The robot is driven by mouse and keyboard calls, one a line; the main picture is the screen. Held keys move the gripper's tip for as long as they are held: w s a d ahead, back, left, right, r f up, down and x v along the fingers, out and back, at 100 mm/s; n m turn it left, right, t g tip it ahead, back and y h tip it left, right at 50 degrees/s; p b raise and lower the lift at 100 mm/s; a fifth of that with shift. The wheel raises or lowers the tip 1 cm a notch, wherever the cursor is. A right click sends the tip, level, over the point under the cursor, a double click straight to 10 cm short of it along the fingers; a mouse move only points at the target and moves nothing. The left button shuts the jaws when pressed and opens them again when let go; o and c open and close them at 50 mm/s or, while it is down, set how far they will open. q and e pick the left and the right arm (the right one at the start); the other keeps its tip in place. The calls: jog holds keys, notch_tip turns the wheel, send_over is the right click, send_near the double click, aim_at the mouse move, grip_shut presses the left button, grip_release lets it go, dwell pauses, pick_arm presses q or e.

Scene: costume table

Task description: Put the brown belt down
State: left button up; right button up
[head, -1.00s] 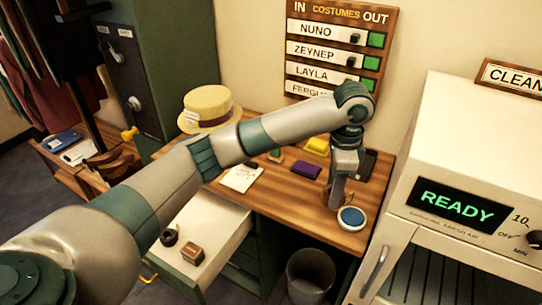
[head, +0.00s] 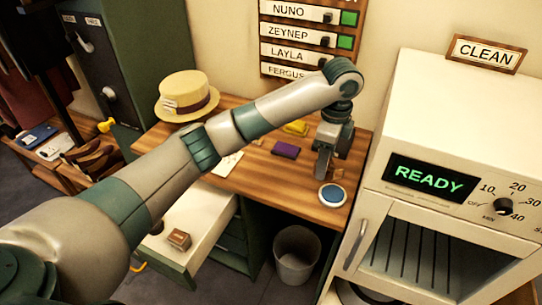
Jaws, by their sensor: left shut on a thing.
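My left gripper (head: 321,172) points down over the right part of the wooden table, just behind a round blue-topped tin (head: 332,195). It is shut on the brown belt (head: 337,175), of which only a small brown curve shows beside the fingers. The belt blends with the brown wood, and I cannot tell whether it touches the tabletop. My right gripper is not in view.
The table (head: 245,178) also holds a straw hat (head: 186,95), a purple block (head: 286,149) and a yellow item (head: 296,127). An open drawer (head: 203,215) juts out below. A bin (head: 297,254) stands under the table; a white cabinet (head: 455,130) reading READY is at right.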

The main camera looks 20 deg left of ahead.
pick_arm(q)
jog(key=a+f+p, duration=0.1)
jog(key=a+f, duration=0.1)
jog(key=a, duration=0.1)
jog(key=w+a+f+p, duration=0.1)
jog(key=a+f, duration=0.1)
jog(key=a, duration=0.2)
jog(key=w+a+f+p, duration=0.1)
jog(key=a+f, duration=0.1)
jog(key=a, duration=0.1)
jog(key=shift+w+a+f+p, duration=0.1)
jog(key=shift+w+a+p, duration=0.05)
jog(key=shift+p, duration=0.2)
jog(key=shift+w+a+f, duration=0.1)
jog(key=shift+a+f, duration=0.1)
jog(key=shift+a, duration=0.05)
jog(key=shift+f+p, duration=0.4)
jog(key=shift+f, duration=0.1)
notch_tip(320, 180, down, 2)
jog(key=shift+p, duration=0.45)
jog(key=shift+f, duration=0.5)
jog(key=shift+f, duration=0.1)
